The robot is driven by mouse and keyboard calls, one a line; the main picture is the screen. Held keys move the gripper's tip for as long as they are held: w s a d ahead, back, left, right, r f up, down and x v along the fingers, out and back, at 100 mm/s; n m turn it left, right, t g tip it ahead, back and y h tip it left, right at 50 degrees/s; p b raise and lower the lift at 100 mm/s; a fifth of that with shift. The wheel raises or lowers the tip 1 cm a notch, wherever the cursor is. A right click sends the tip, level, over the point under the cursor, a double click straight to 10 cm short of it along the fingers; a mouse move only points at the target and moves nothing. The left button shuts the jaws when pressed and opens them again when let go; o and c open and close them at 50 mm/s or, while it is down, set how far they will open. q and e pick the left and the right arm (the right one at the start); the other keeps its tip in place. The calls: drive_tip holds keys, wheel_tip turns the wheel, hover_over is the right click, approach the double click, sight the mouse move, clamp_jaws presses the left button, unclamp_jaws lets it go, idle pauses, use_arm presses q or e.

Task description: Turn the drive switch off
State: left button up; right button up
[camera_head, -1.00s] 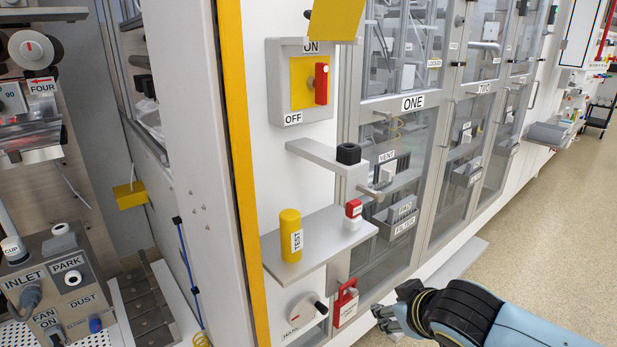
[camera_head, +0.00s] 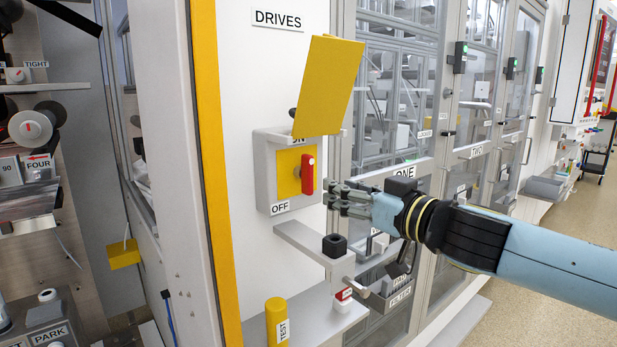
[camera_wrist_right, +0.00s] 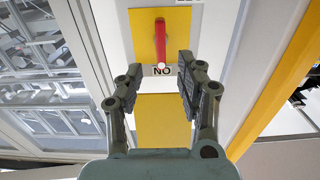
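The drive switch is a red handle (camera_head: 308,174) on a yellow plate (camera_head: 287,180) in a grey box (camera_head: 261,172), under a DRIVES label (camera_head: 277,19). The handle stands upright. The ON label above it is partly hidden; the OFF label (camera_head: 280,208) is below. A yellow flap (camera_head: 328,85) is raised above the box. My right gripper (camera_head: 330,198) is just right of the handle, apart from it and empty. In the right wrist view, upside down, its fingers are open (camera_wrist_right: 160,68), with the red handle (camera_wrist_right: 161,42) beyond them. My left gripper is not in view.
Below the box, a grey shelf bracket (camera_head: 300,240) carries a black block (camera_head: 334,246). A yellow TEST cylinder (camera_head: 276,320) and a red-and-white part (camera_head: 343,299) sit on a lower shelf. Glazed cabinet doors stand right of the box; a yellow-edged post stands left.

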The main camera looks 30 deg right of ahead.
sight(312, 178)
drive_tip(key=w, duration=0.6)
drive_tip(key=w+a+b, duration=0.1)
drive_tip(key=w, duration=0.3)
clamp_jaws()
